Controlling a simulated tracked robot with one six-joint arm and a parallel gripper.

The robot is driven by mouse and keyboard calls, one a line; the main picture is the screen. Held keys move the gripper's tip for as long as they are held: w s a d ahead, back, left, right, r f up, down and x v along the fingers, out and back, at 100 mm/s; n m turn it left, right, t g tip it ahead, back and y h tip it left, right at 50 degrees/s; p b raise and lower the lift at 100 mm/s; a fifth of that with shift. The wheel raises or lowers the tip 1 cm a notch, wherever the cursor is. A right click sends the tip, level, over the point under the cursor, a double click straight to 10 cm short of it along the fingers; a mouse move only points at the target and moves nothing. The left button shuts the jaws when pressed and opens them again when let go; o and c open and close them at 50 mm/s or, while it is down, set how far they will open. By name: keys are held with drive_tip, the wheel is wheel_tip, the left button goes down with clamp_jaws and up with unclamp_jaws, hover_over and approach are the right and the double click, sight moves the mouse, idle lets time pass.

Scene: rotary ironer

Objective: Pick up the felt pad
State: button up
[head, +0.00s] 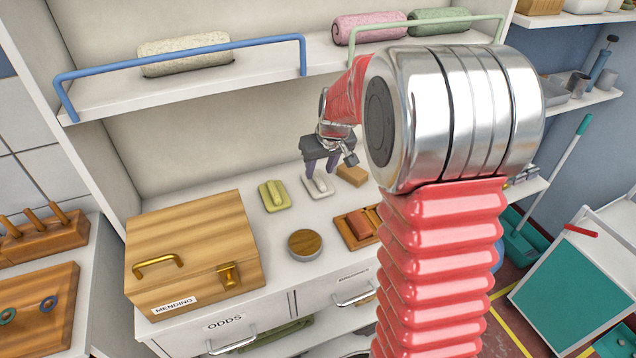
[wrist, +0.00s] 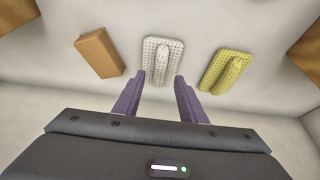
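A white dotted pad with a raised ridge (head: 319,187) lies flat on the white counter; it also shows in the wrist view (wrist: 163,60). A similar yellow-green pad (head: 274,196) lies to its left, and on the right in the wrist view (wrist: 220,68). A plain tan-brown block (head: 352,175) lies on the white pad's other side, also in the wrist view (wrist: 98,53). I cannot tell by looks which is the felt pad. My gripper (head: 320,175) is open and empty, its fingertips (wrist: 160,77) above the white pad's near end. I see no contact.
A wooden box labelled MENDING (head: 190,248) stands at the left. A round wooden-topped piece (head: 305,243) and a wooden tray (head: 347,231) with a red-brown block lie nearer the counter's front. A shelf with a blue rail (head: 190,62) hangs above.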

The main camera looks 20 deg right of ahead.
sight(317, 176)
drive_tip(key=shift+x, duration=1.75)
drive_tip(key=shift+w, duration=0.1)
drive_tip(key=shift+c, duration=0.4)
clamp_jaws()
